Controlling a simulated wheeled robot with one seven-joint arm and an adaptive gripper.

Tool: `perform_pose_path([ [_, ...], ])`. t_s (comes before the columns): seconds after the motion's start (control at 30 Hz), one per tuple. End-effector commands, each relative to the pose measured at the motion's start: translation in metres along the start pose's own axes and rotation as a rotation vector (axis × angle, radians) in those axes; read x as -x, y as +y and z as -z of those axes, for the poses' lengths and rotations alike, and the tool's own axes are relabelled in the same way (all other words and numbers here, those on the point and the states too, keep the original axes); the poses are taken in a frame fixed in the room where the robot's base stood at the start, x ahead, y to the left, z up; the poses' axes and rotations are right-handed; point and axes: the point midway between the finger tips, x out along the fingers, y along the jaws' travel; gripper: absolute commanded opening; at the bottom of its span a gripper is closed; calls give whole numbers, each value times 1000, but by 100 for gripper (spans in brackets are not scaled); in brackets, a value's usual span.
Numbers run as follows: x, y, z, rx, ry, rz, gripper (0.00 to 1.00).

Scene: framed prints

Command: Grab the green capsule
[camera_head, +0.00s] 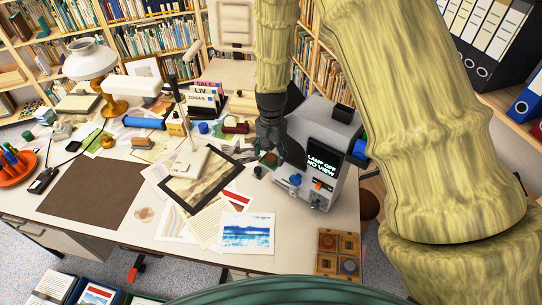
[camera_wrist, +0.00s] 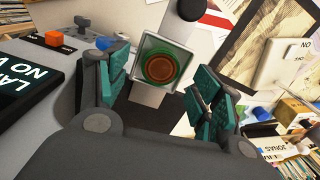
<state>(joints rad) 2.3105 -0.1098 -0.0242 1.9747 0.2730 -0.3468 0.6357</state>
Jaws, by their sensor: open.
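A round green piece with an orange-brown centre (camera_wrist: 164,67), which looks like the green capsule, sits in a pale square holder (camera_wrist: 145,45) in the wrist view. It lies between and just beyond my fingers. My gripper (camera_wrist: 163,92) is open, with one teal-padded finger on each side and nothing held. In the head view my gripper (camera_head: 269,146) points down beside the grey machine (camera_head: 326,150), over a small green and reddish piece (camera_head: 269,159). I cannot tell whether the fingers touch it.
The machine's screen reads "LAMP OFF NO VIEW". A wooden tray (camera_head: 338,263) with round pieces is at the desk's front right. Prints (camera_head: 246,233) and a dark-framed picture (camera_head: 207,178) lie left of the machine. A brown mat (camera_head: 92,187) is bare.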

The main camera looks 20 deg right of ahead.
Motion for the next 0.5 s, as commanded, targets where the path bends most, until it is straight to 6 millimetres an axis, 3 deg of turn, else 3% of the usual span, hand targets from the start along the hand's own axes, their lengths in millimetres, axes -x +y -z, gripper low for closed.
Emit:
perform_pose_path([
  [0.47, -12, 0, 0, 0, 0, 1, 66],
  [0.5, -12, 0, 0, 0, 0, 1, 60],
])
